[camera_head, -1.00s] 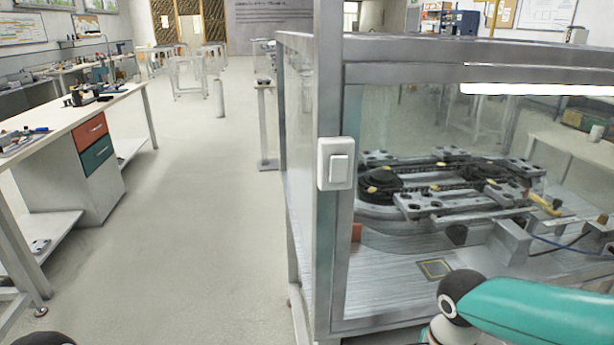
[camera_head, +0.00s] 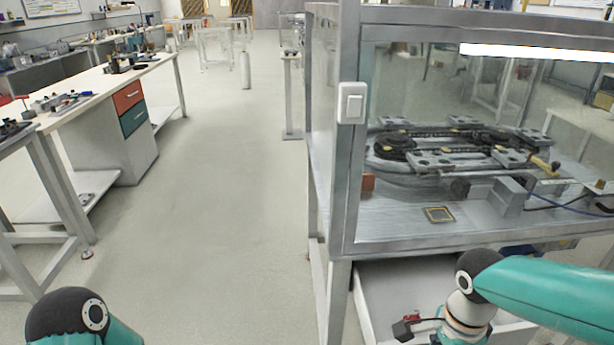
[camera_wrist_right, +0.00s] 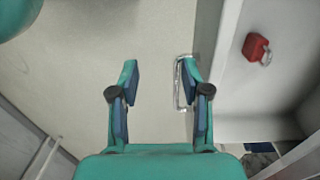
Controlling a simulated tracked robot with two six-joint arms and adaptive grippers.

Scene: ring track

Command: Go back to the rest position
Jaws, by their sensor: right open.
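My right gripper (camera_wrist_right: 160,88) is open and empty in the right wrist view, its two fingers apart over pale floor and the edge of a white surface. In the head view my right arm comes in at the lower right, in front of the glass-walled ring track cabinet (camera_head: 342,200); its gripper does not clearly show there. Only a dark and teal part of my left arm shows at the lower left of the head view. My left gripper is out of the picture.
The ring track (camera_head: 450,150) lies inside the cabinet. A white switch (camera_head: 351,102) sits on its corner post. Below is an open white drawer or shelf (camera_head: 375,290). A red padlock-like item (camera_wrist_right: 256,47) lies on a white surface. A workbench (camera_head: 130,75) stands left; the floor between is clear.

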